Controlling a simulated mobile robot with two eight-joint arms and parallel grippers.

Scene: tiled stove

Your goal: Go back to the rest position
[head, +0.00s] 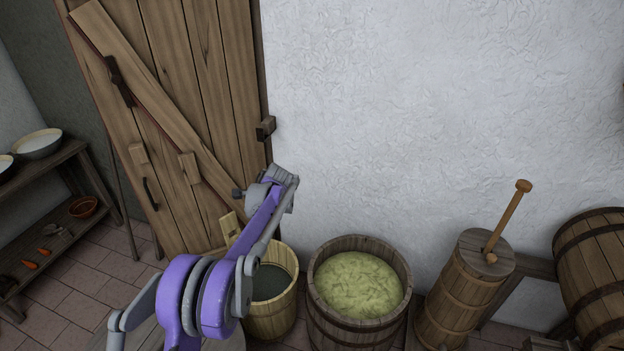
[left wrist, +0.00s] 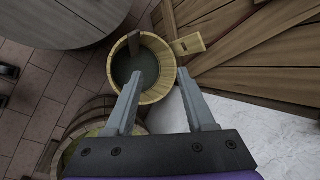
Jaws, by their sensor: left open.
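My left arm, purple and grey, reaches up from the bottom left of the head view, with my left gripper (head: 283,176) at its far end, in front of the white wall beside the door. In the left wrist view the two grey fingers of the left gripper (left wrist: 163,100) are spread apart with nothing between them. Beyond them is a wooden bucket (left wrist: 168,90) of dark liquid, apart from the fingers. This bucket also shows in the head view (head: 288,318), partly hidden by my arm. My right gripper is in neither view.
A plank door (head: 215,80) is at the left. A tub (head: 390,317) of shredded green-yellow food, a churn (head: 455,305) with a stick and a barrel (head: 600,270) line the wall. A shelf (head: 70,160) with bowls stands far left. A round wooden top (left wrist: 50,15) is close by.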

